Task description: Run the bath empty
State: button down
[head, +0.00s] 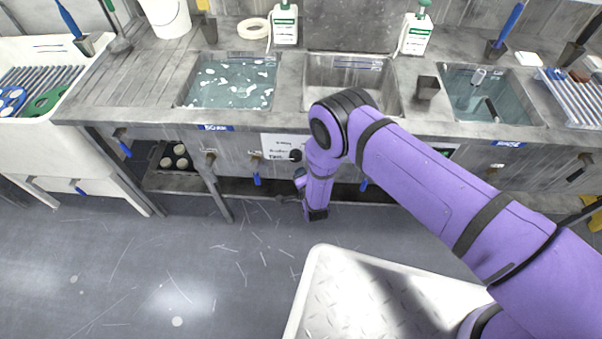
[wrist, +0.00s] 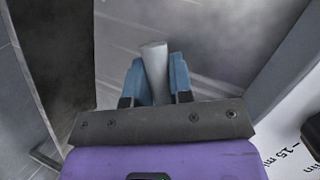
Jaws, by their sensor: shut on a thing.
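Three baths are sunk in the grey bench. In the head view, the left bath (head: 190,80) holds blue-green water with white flecks. The middle bath (head: 335,75) shows a bare grey inside; I cannot make out water in it. The right bath (head: 447,90) holds blue-green water with small items in it. Blue-handled drain taps (head: 257,178) hang under the bench front. In the wrist view, the blue fingers of my gripper (wrist: 157,80) are shut on a pale grey bar (wrist: 154,62). I cannot tell which tap the bar belongs to. In the head view, my arm hides the fingers.
A white sign (head: 284,147) hangs on the bench front; its "15 min" text is close by in the wrist view (wrist: 290,140). Bottles (head: 285,25), a tape roll (head: 253,28) and a bucket (head: 166,16) stand behind. Floor is free at front left.

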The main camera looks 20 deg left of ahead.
jog(key=w+d+f+n+t+h, duration=0.1)
jog(key=d+f+n+h, duration=0.2)
jog(key=d+n+h, duration=0.3)
jog(key=shift+w+f+n+h, duration=0.25)
jog(key=shift+f+n+h, duration=0.2)
jog(key=shift+n, duration=0.65)
jog(key=c, duration=1)
grip_release()
jog(key=shift+s, duration=0.1)
jog(key=v, duration=1)
jog(key=shift+s+r, duration=0.1)
jog(key=shift+s, duration=0.2)
